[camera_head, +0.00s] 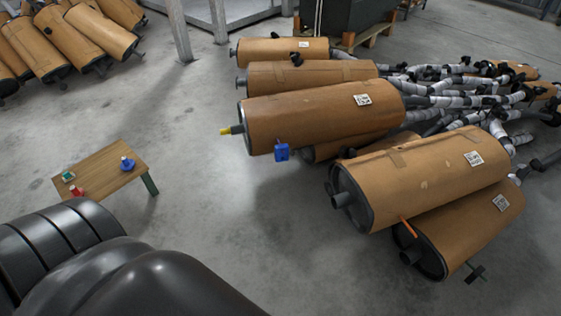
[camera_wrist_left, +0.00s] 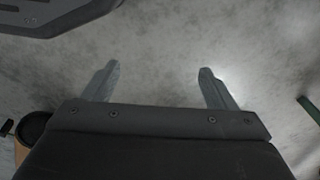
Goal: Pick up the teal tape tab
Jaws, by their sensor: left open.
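A small teal item (camera_head: 68,176), which looks like the teal tape tab, lies on a pale piece at the left end of a small wooden table (camera_head: 103,167) in the head view. It is too small to make out in detail. My left gripper (camera_wrist_left: 158,68) shows in the left wrist view with its two fingers wide apart, over bare grey floor and with nothing between them. The teal tab cannot be made out in the wrist view. In the head view the left gripper's fingers do not show. My right gripper is in neither view.
A red item (camera_head: 76,191) and a blue item (camera_head: 127,165) share the small table. Open floor (camera_head: 200,190) lies between table and pile.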

